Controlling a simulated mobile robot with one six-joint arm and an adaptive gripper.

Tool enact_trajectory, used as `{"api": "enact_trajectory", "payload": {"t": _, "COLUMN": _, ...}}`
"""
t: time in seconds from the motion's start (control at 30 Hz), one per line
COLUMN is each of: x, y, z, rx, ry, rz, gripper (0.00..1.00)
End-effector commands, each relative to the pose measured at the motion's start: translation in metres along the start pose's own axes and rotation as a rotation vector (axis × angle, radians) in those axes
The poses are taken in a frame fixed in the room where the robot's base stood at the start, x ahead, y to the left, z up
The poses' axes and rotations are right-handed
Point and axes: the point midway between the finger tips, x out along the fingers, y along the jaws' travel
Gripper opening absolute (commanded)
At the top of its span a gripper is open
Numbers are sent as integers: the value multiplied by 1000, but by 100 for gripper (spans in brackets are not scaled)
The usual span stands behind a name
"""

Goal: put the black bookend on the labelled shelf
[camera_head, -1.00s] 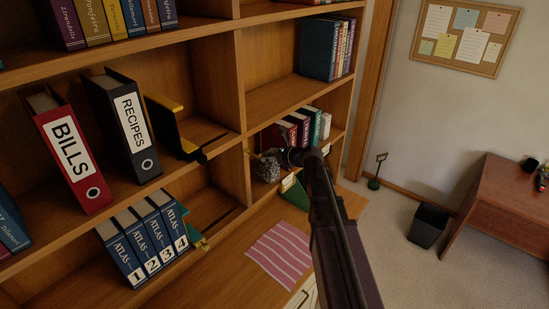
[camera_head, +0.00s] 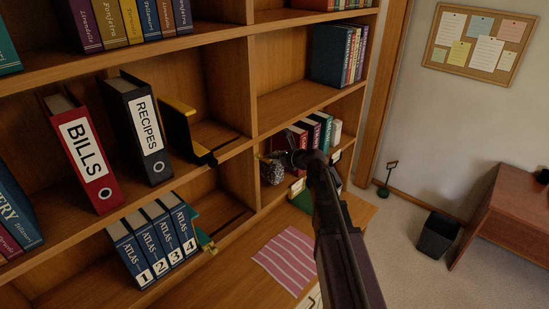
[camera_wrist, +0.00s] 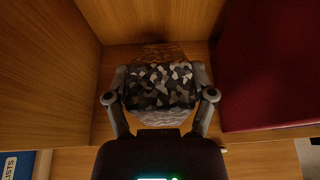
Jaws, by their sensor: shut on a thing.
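A black bookend with a yellow top (camera_head: 190,130) stands on the middle shelf beside the RECIPES binder. My gripper (camera_head: 277,164) reaches into the lower compartment right of the divider. In the wrist view my gripper (camera_wrist: 160,97) is shut on a grey, black and white mottled block (camera_wrist: 160,85), one finger on each side. The mottled block also shows in the head view (camera_head: 271,171), close to the divider and left of the red books.
Red and teal books (camera_head: 316,131) stand in the same compartment; a red one (camera_wrist: 265,65) is close on the right in the wrist view. Binders (camera_head: 88,160) and atlases (camera_head: 150,240) fill shelves at left. A striped cloth (camera_head: 287,260) lies on the desk top.

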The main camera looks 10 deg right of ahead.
Motion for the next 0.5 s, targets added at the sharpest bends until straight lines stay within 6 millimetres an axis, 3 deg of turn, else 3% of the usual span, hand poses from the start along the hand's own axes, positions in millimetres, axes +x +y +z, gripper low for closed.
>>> {"api": "enact_trajectory", "payload": {"t": 0.5, "x": 2, "y": 0, "z": -5, "rx": 1, "ry": -2, "rz": -1, "gripper": 10}}
